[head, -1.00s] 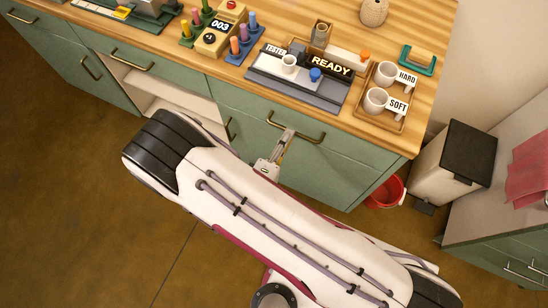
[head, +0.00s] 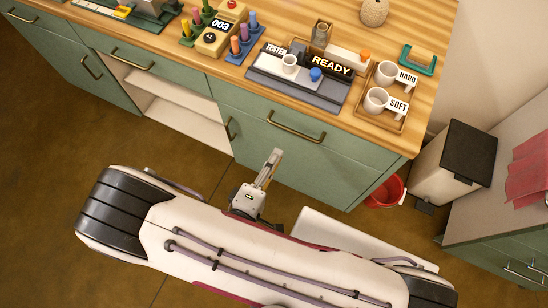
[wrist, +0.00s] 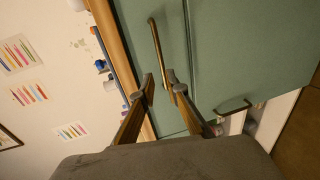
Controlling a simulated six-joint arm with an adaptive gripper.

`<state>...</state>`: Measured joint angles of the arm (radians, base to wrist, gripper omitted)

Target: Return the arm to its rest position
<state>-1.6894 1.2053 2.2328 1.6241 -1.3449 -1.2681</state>
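My arm stretches across the lower part of the head view, in front of the green cabinet (head: 290,150). My gripper (head: 274,158) points toward the cabinet front, below the counter and apart from the drawer handle (head: 296,127) in that view. In the wrist view my gripper (wrist: 163,88) shows two fingers with a narrow gap between their tips. Nothing is held in the gap. The green cabinet front (wrist: 245,50) and a brass handle (wrist: 161,50) lie beyond the fingertips.
The wooden counter (head: 335,20) carries a tester (head: 298,84) reading READY, a tray (head: 390,123) with two cups labelled HARD and SOFT, and colored pegs. A red bucket (head: 384,192) and a bin (head: 456,160) stand right. Brown floor (head: 40,150) is clear at left.

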